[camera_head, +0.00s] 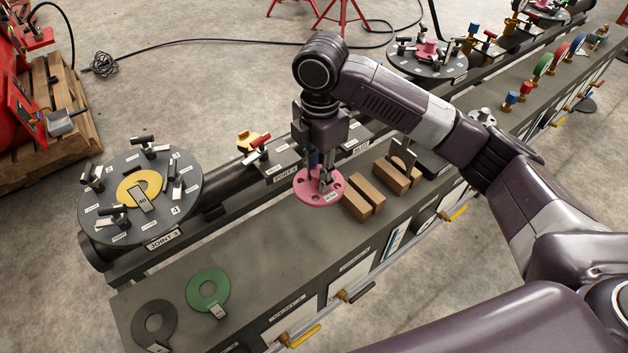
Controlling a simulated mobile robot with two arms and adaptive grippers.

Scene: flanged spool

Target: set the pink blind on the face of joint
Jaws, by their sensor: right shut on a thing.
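The pink blind (311,193) is a round disc with several holes and a small label tab. My right gripper (323,178) points down and is shut on it near its middle. The blind is roughly level, beside the wooden blocks; I cannot tell its exact height over the bench. Another round joint face (402,62) at the upper right bears a pink piece (428,47). My left gripper is not in view.
Wooden blocks (357,204) stand on the bench (262,235) right of the blind. A green ring (195,294) and a dark ring (140,320) lie at its front left. A red-handled valve (258,147) rises behind. The bench between the green ring and the blind is clear.

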